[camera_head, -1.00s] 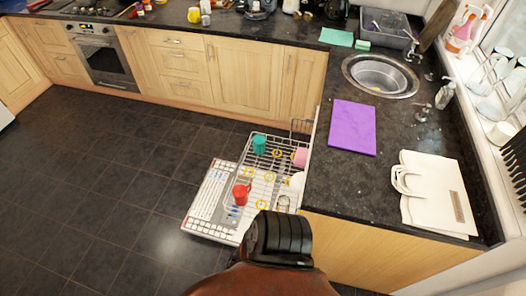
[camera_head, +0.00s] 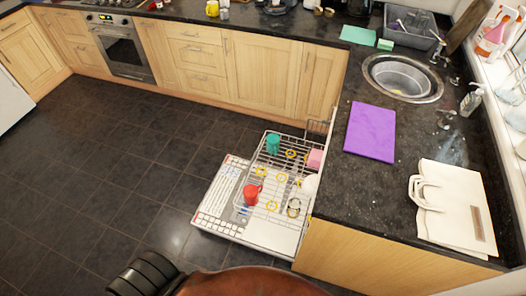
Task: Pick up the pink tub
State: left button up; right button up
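The pink tub (camera_head: 315,158) sits in the upper rack of the pulled-out dishwasher, at its right side close to the worktop edge. It is small in the view, and its lower part is hard to make out among the wires. A brown and black part of my own body shows at the bottom edge. Neither of my grippers shows in this view, and nothing of mine touches the tub.
The open dishwasher rack (camera_head: 232,182) also holds a teal cup (camera_head: 273,144), a red mug (camera_head: 251,194) and several yellow rings. A purple board (camera_head: 371,131) and a cream bag (camera_head: 450,205) lie on the dark worktop (camera_head: 400,180). The floor left of the rack is clear.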

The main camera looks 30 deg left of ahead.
aim_at(314, 160)
jog(key=u, duration=1.45)
jog(key=i, duration=1)
jog(key=z, duration=0.15)
